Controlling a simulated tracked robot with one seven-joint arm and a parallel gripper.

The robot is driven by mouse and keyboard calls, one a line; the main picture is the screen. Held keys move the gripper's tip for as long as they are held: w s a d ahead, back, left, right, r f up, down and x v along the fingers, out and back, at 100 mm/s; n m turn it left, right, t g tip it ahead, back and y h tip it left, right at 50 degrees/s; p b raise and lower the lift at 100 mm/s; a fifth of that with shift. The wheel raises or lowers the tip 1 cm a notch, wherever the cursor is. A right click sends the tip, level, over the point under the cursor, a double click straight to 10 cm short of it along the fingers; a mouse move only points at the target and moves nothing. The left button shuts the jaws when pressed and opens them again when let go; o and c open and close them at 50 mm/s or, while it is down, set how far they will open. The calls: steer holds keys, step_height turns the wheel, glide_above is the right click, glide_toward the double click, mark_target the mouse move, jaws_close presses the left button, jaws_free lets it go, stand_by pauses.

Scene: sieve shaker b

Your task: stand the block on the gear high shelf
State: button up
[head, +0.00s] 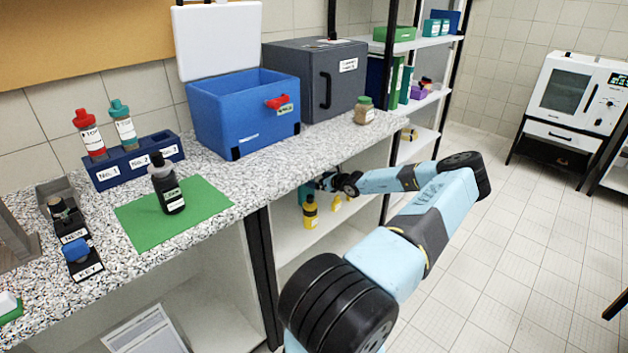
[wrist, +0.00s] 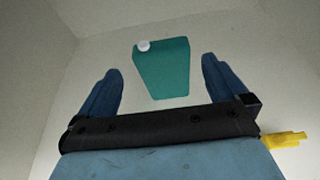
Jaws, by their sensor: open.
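My gripper (wrist: 160,64) is open inside the compartment under the counter. In the wrist view, a teal block-shaped container (wrist: 165,75) with a white cap sits between and beyond its fingers, not gripped. In the head view, my gripper (head: 325,183) is at the mouth of that compartment, and a small teal part (head: 303,193) shows beside it, mostly hidden. No thing is labelled as the block. A tall rack at the back has an upper shelf (head: 405,44) holding a green tray and teal containers; I cannot read a gear label on it.
Yellow bottles (head: 310,212) stand in the compartment; a yellow piece (wrist: 285,140) shows right of my gripper. The speckled counter (head: 225,185) above holds a blue box (head: 240,120), a grey cabinet (head: 315,75) and a jar (head: 364,110).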

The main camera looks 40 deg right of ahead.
steer(key=s, duration=1.1)
steer(key=shift+s+d, duration=0.25)
steer(key=shift+d, duration=0.2)
steer(key=shift+f, duration=0.1)
